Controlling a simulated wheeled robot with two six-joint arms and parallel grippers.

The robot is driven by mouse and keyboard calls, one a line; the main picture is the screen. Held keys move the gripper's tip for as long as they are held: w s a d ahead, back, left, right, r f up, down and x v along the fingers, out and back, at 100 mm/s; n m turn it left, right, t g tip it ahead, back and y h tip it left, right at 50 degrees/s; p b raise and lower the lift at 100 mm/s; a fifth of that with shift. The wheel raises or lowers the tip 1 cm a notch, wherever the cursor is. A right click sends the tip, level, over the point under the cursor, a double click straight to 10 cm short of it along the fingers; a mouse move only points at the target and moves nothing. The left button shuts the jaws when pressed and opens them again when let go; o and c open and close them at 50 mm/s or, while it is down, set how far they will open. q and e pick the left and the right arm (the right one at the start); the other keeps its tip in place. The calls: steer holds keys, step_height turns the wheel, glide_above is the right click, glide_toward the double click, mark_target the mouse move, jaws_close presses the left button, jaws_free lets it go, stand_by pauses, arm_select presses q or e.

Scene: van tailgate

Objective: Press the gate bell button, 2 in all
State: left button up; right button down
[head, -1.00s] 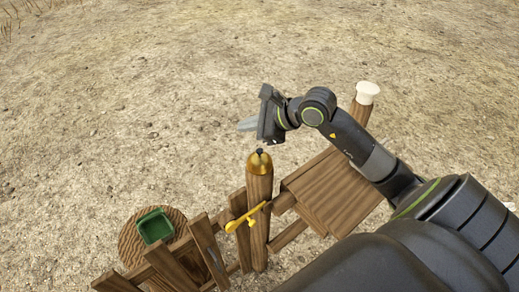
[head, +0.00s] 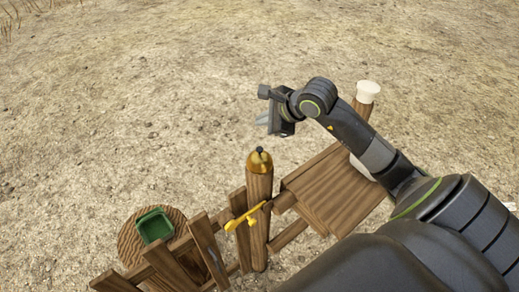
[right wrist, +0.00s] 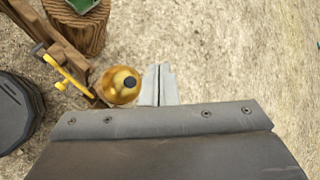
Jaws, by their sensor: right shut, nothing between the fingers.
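The gate bell is a brass dome (head: 259,161) with a small dark button (head: 260,150) on top, set on a wooden post. It also shows in the right wrist view as a golden dome (right wrist: 113,91) with its dark button (right wrist: 130,82). My right gripper (head: 263,119) is shut and empty, above and a little beyond the bell in the head view, apart from it. In the right wrist view its closed fingers (right wrist: 158,82) lie just right of the bell. My left gripper is not in view.
A yellow latch (head: 244,217) is on the gate beside the post. A green tray (head: 154,226) sits on a round stump at the left. A wooden board (head: 333,190) and a white-capped post (head: 367,91) stand at the right. Bare ground lies beyond.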

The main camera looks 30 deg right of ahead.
step_height(320, 180, down, 7)
steer(key=b, duration=0.4)
steer(key=shift+b, duration=0.3)
steer(key=shift+f+b, duration=0.25)
steer(key=shift+b, duration=0.1)
stand_by(1.3)
steer(key=shift+f+b, duration=0.4)
steer(key=shift+b, duration=0.3)
steer(key=shift+f+b, duration=0.55)
steer(key=shift+b, duration=0.15)
stand_by(0.6)
steer(key=shift+r, duration=0.15)
steer(key=shift+r+p, duration=0.4)
steer(key=shift+r, duration=0.45)
steer(key=shift+r+p, duration=1.2)
steer(key=shift+r, duration=1.3)
